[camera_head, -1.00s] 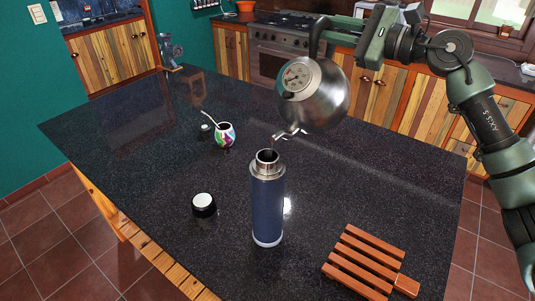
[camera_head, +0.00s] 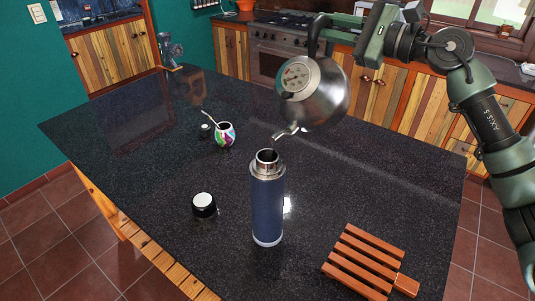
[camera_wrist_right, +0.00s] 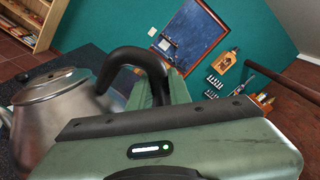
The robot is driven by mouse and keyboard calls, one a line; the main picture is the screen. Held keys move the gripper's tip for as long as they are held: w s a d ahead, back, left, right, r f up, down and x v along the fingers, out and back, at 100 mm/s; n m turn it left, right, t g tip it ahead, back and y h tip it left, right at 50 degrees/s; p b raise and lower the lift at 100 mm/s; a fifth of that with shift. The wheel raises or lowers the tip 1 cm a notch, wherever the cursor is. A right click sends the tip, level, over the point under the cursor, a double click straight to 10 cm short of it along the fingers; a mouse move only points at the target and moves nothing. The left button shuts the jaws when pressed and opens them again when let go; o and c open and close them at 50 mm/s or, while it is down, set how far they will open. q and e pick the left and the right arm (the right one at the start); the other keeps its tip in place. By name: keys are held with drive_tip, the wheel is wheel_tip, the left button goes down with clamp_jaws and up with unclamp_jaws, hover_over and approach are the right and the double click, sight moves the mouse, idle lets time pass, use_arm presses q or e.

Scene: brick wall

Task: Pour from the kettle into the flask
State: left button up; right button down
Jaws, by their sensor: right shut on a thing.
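The steel kettle (camera_head: 318,92) hangs tilted above the table in the head view, its spout (camera_head: 285,131) pointing down to the left just above the flask's open mouth. The blue flask (camera_head: 267,205) stands upright on the dark table with its steel neck uncovered. My right gripper (camera_head: 322,32) is shut on the kettle's black handle. In the right wrist view the kettle (camera_wrist_right: 60,120) is at the left, and its handle (camera_wrist_right: 135,58) runs between the fingers of my right gripper (camera_wrist_right: 160,88). I cannot make out any liquid stream. My left gripper is not in view.
A black and white cap (camera_head: 204,205) sits left of the flask. A colourful mate cup (camera_head: 225,134) with a straw stands behind. A slatted wooden trivet (camera_head: 368,262) lies at the front right. The dark table (camera_head: 130,130) is clear at left. A stove stands behind.

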drive_tip(key=shift+s+r, duration=0.1)
drive_tip(key=shift+r, duration=0.15)
drive_tip(key=w+d+f+m+b, duration=0.3)
drive_tip(key=w+f, duration=0.1)
drive_tip(key=f, duration=0.3)
drive_tip(key=w+d+f+m+b, duration=0.3)
drive_tip(key=w+f+b, duration=0.1)
drive_tip(key=f, duration=0.3)
drive_tip(key=w+d+f+m+b, duration=0.2)
drive_tip(key=w+f+m+b, duration=0.1)
drive_tip(key=f, duration=0.5)
drive_tip(key=shift+w+d+m, duration=0.4)
drive_tip(key=shift+w+m, duration=0.1)
idle(0.4)
